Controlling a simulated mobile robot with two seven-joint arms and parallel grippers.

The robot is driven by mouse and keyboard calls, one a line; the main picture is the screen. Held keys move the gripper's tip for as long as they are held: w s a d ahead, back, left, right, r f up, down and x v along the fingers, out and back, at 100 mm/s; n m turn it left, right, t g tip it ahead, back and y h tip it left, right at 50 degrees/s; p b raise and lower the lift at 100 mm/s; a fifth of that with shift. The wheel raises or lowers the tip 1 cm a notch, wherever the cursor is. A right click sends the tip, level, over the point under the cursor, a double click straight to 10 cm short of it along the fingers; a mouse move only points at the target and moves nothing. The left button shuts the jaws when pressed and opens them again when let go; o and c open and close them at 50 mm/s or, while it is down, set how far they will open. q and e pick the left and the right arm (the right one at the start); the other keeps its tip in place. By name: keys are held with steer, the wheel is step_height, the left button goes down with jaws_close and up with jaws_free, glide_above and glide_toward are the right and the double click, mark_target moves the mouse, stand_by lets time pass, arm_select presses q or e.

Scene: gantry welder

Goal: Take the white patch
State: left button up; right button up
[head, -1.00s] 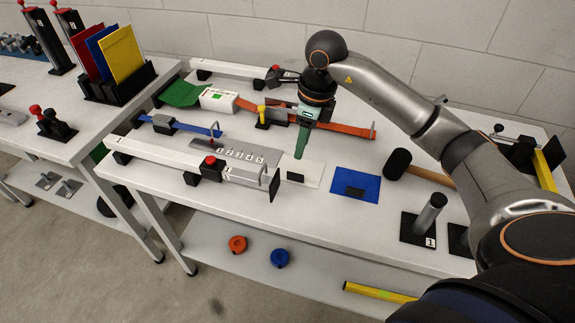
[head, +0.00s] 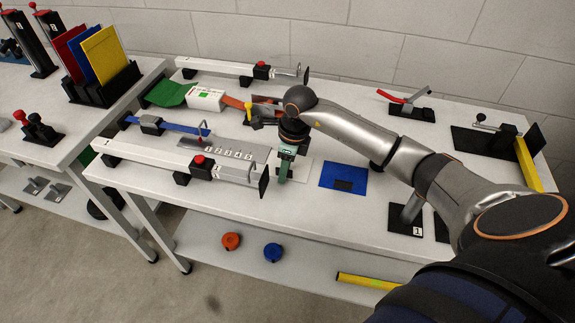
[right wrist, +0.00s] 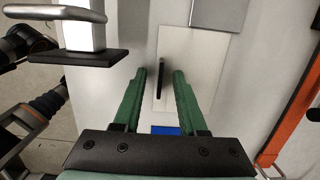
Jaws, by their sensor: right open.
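The white patch (head: 303,172) lies flat on the table between the grey numbered plate and the blue patch. In the head view my right gripper (head: 284,176) covers part of it. The right wrist view shows the white patch (right wrist: 198,65) with a thin dark grip piece (right wrist: 161,78) standing on it. The green fingers of my right gripper (right wrist: 159,77) are open. Their tips are on either side of the dark piece, with gaps. I cannot tell how high the tips are above the patch. My left gripper is not in view.
The blue patch (head: 351,177) lies right of the white one. The grey numbered plate (head: 220,148) and a long clamp rail (head: 150,152) are on the left. An orange strap (head: 236,104) lies behind. A red-handled clamp (head: 405,104) stands at the back.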

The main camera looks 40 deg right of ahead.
jaws_close()
stand_by(0.7)
